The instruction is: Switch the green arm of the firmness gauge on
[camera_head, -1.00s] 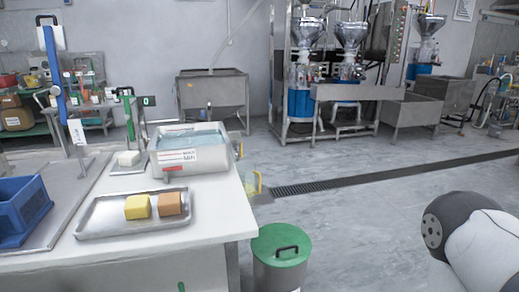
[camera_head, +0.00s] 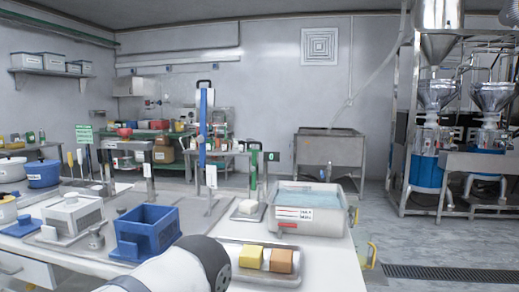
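The firmness gauge with the green arm (camera_head: 253,172) stands on the table just left of the water tub. Its green arm is upright above a small base plate, with a white block (camera_head: 248,207) on the plate. A small dark display (camera_head: 271,156) beside the arm shows a green 0. A taller stand with a blue arm (camera_head: 203,128) is to its left. One of my white arm links crosses the bottom of the view, in front of the table. Neither of my grippers is in view.
A tub of water (camera_head: 307,222) stands right of the gauge. A metal tray (camera_head: 228,246) with a yellow block (camera_head: 251,256) and a brown block (camera_head: 281,260) lies nearer. A blue bin (camera_head: 147,231) is at left. Open floor lies right of the table.

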